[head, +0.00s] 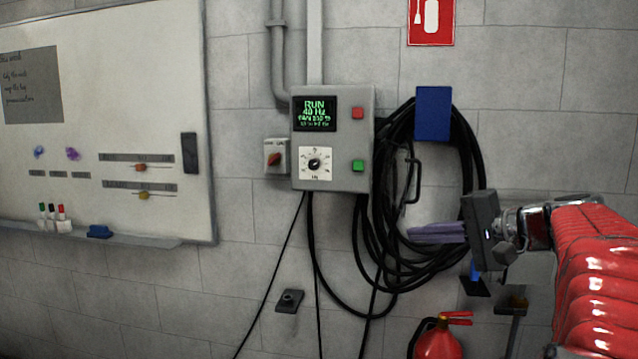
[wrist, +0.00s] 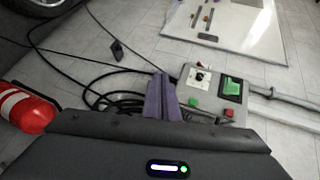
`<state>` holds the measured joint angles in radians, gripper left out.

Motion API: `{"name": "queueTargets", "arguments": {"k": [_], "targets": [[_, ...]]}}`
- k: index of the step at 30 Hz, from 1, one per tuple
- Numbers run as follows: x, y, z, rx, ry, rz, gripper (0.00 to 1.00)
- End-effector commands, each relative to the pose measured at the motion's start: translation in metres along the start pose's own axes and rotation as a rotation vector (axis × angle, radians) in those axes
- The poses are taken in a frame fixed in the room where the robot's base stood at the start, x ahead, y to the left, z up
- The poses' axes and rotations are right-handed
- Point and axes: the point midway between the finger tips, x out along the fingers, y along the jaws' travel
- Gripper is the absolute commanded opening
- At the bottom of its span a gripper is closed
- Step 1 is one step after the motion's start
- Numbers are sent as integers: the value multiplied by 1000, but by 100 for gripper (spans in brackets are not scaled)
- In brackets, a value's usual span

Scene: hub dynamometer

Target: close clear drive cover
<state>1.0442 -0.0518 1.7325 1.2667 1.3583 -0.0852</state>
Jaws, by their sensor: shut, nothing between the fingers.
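The grey drive box (head: 333,142) is on the wall, with a lit display reading RUN, a dial, and a red and a green button on its front. It also shows in the wrist view (wrist: 228,112). A thin dark handle-like piece (head: 413,181) stands to the right of the box, in front of the cables. It may belong to the clear cover swung open; the clear panel itself I cannot make out. My gripper (head: 412,233) is shut and empty, its purple fingers pointing left, right of and below the box. The fingers also show in the wrist view (wrist: 162,80).
Coiled black cables (head: 385,255) hang on the wall below a blue plate (head: 433,113). A red switch box (head: 276,158) is left of the drive box. A whiteboard (head: 105,125) is further left. A red fire extinguisher (head: 438,341) stands low, below my gripper.

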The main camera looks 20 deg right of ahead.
Motion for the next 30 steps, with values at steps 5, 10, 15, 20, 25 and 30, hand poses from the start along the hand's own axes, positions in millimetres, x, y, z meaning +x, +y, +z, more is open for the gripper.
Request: {"name": "queueTargets", "arguments": {"k": [5,10,15,20,25,30], "targets": [[-58,-20,-69,47,97,-162,0],[-102,-33,-106,56,156,-272,0],[-117,-37,-116,55,173,-307,0],[-117,-38,-116,55,173,-306,0],[-115,-38,-116,55,172,-306,0],[-106,-40,-117,55,171,-305,0]]}}
